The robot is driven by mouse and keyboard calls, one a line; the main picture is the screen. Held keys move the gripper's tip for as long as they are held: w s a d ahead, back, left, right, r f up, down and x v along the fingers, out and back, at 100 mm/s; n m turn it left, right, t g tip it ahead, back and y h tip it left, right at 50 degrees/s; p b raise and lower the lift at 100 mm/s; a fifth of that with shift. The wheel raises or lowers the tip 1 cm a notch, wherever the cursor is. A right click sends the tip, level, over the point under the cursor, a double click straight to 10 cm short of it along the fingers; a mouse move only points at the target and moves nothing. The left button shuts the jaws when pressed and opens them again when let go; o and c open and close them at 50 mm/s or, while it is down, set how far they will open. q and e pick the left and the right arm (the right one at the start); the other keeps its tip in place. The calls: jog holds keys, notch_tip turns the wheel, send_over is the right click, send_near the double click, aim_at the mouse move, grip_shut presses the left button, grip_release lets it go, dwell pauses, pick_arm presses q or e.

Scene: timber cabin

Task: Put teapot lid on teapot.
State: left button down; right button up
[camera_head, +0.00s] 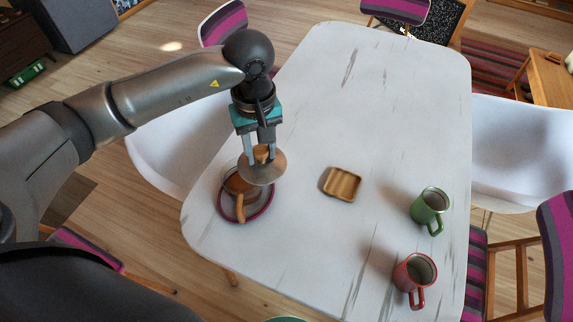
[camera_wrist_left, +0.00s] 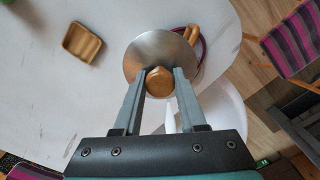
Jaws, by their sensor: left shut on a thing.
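The teapot lid (camera_head: 263,171) is a round metal disc with a wooden knob. My left gripper (camera_head: 261,155) points down and is shut on the knob. The lid also shows in the left wrist view (camera_wrist_left: 151,50), with its knob between the fingers (camera_wrist_left: 159,84). The teapot (camera_head: 237,197) stands below and a little left of the lid in the head view, with its wooden handle toward the front. The lid covers part of the teapot, and I cannot tell how large the gap between them is. My right gripper is not in view.
The teapot is on a dark purple-rimmed plate (camera_head: 224,211) on the white table (camera_head: 310,240). A small wooden tray (camera_head: 342,184) lies to the right. A green mug (camera_head: 430,208) and a red mug (camera_head: 414,274) stand further right. White chairs surround the table. The table's far part is clear.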

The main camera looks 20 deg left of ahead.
aim_at(239, 162)
pick_arm(q)
jog(key=w+a+p, duration=0.1)
jog(key=a, duration=0.6)
notch_tip(239, 162, down, 7)
jog(key=b, duration=0.4)
jog(key=shift+d, duration=0.2)
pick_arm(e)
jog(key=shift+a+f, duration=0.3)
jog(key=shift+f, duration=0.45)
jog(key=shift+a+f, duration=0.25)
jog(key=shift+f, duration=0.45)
pick_arm(q)
jog(key=shift+w+f+b, duration=0.1)
jog(key=shift+f+b, duration=0.6)
jog(key=shift+b, duration=0.5)
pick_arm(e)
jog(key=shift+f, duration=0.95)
pick_arm(q)
jog(key=shift+c, duration=2)
grip_release()
jog(key=shift+r, duration=0.1)
notch_tip(239, 162, up, 15)
jog(key=p, duration=0.1)
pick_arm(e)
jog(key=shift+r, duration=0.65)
